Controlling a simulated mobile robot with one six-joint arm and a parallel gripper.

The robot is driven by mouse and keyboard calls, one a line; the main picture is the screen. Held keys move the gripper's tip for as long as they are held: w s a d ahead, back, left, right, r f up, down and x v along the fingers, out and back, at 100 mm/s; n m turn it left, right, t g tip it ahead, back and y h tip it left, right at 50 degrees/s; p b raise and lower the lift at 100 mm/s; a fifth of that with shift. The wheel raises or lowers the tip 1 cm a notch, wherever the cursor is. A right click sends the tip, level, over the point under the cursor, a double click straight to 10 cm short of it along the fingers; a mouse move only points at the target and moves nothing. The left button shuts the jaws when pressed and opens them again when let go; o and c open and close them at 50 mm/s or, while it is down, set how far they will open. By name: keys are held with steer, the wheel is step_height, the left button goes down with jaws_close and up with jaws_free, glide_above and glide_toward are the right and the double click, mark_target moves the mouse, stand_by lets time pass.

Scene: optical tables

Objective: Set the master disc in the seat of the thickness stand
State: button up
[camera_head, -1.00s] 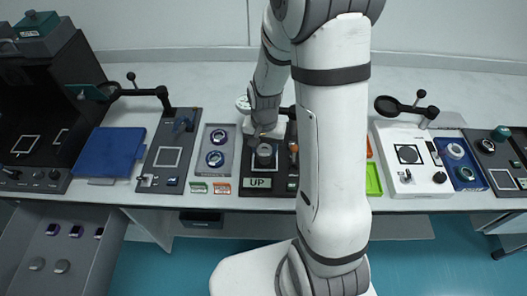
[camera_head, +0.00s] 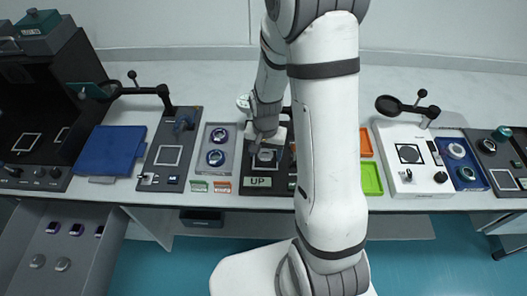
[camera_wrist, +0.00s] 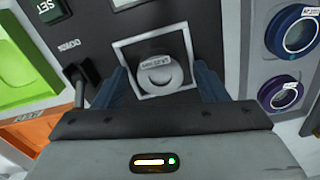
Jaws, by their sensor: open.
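A grey round disc (camera_wrist: 160,73) with a small label lies inside the pale square outline on a dark stand (camera_wrist: 107,48). It looks seated there, though its height is hard to judge. In the head view, the stand (camera_head: 248,189) carries a green display reading UP. My gripper (camera_wrist: 161,88) is open, with one blue-grey finger on each side of the disc. I cannot tell whether either finger touches it. In the head view, my gripper (camera_head: 264,148) is low over the square and partly hides the disc.
A grey tray (camera_head: 228,157) with two ringed pieces stands left of the stand. Orange (camera_head: 365,143) and green (camera_head: 372,178) bins stand to the right. A white instrument (camera_head: 424,160) with a magnifier is beyond them. A drawer (camera_head: 78,205) stands open at front left.

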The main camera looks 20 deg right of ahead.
mark_target(265, 156)
step_height(265, 156, up, 12)
steer(key=s+r+n+t, duration=0.3)
steer(key=s+r+n, duration=0.2)
steer(key=s+r, duration=0.6)
steer(key=s, duration=0.3)
steer(key=shift+a+r+n, duration=0.25)
steer(key=shift+r+n, duration=0.05)
steer(key=shift+n, duration=0.1)
